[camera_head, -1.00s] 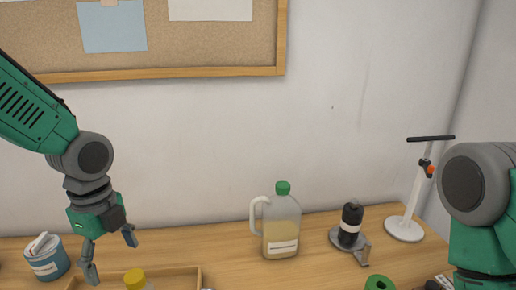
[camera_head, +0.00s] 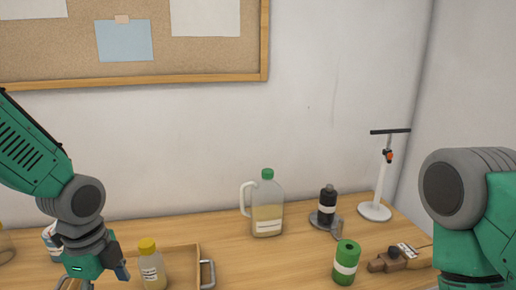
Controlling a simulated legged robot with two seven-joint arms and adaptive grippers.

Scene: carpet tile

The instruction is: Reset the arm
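My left arm, green and grey, comes in from the left. Its gripper (camera_head: 105,277) points down at the lower left, cut off by the bottom edge. Its two fingers are spread apart, and I see nothing held between them; the lower tips are out of view. It is just left of a small bottle with a yellow cap (camera_head: 152,266). My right arm shows only as a grey joint and green links at the right edge; its gripper is out of view.
A wooden tray (camera_head: 182,252) with a metal handle holds the yellow-capped bottle. A jug (camera_head: 267,212), a black bottle (camera_head: 327,203), a white stand (camera_head: 375,210), a green roll (camera_head: 346,262) and a brown tool (camera_head: 393,260) stand or lie to the right. The front middle tabletop is clear.

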